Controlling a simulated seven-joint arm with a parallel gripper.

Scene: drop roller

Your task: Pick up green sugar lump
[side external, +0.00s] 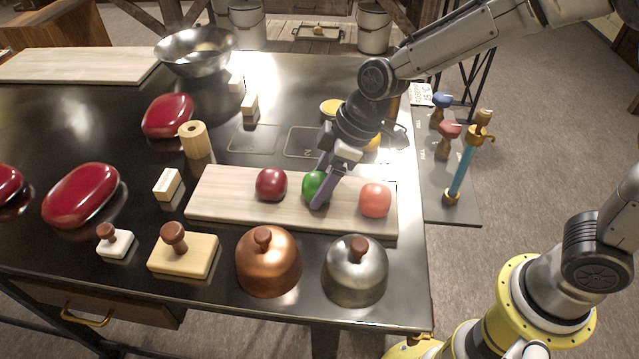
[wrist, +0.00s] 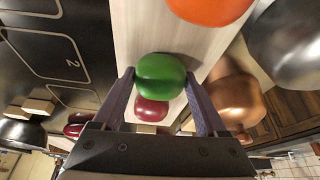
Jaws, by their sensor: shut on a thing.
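The green sugar lump (side external: 312,184) is a glossy round lump at the wooden board, between a dark red lump (side external: 271,184) on its left and a coral lump (side external: 375,199) on its right. My gripper (side external: 320,186) reaches down from above with one finger on each side of the green lump and is shut on it. In the wrist view the green lump (wrist: 160,78) sits between the two fingertips (wrist: 161,84), with the dark red lump (wrist: 151,109) behind it and the coral lump (wrist: 208,8) at the top. I cannot tell whether the green lump touches the board.
The pale wooden board (side external: 226,202) lies on the dark table. A copper dome (side external: 268,264) and a steel dome (side external: 355,272) stand in front of it. A wooden roller (side external: 194,141) and small block (side external: 167,184) are left. A steel bowl (side external: 196,52) stands at the back.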

